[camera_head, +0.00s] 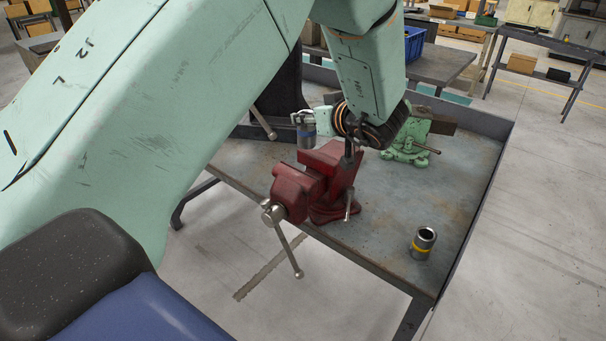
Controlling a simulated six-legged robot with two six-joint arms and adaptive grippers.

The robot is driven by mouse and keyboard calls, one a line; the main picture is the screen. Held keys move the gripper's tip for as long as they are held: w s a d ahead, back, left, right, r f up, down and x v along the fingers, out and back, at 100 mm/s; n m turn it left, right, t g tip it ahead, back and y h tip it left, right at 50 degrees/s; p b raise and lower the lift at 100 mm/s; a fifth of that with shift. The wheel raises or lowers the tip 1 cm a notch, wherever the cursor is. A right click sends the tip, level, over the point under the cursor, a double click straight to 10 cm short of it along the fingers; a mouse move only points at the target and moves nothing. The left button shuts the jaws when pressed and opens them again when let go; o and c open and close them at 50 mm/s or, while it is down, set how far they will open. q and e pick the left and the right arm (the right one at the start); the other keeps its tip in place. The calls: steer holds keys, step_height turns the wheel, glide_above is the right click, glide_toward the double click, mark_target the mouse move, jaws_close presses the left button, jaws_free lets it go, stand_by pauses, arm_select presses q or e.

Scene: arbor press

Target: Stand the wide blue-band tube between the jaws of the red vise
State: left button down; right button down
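The red vise (291,192) is mounted at the near edge of the grey workbench, with its screw handle hanging down in front. A grey tube with what looks like a bluish band (306,131) shows just behind and above the vise, left of my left wrist. My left arm comes in from the left and reaches over the vise. The space between the vise jaws is largely covered. My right gripper is not in view.
A pale green vise (408,140) stands behind the red one. A dark press (281,98) is at the back left.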

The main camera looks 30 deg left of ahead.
mark_target(315, 141)
arm_select(q)
steer(key=f, duration=0.4)
steer(key=w+f, duration=0.1)
steer(key=f, duration=0.1)
steer(key=shift+d, duration=0.1)
steer(key=shift+d+f, duration=0.1)
steer(key=shift+f, duration=0.2)
steer(key=f, duration=0.2)
steer(key=s, duration=0.1)
steer(key=shift+a+f, duration=0.25)
steer(key=shift+f, duration=0.15)
steer(key=shift+w+f, duration=0.1)
steer(key=shift+f, duration=0.2)
steer(key=shift+w+f, duration=0.2)
steer(key=shift+w, duration=0.15)
steer(key=shift+d, duration=0.2)
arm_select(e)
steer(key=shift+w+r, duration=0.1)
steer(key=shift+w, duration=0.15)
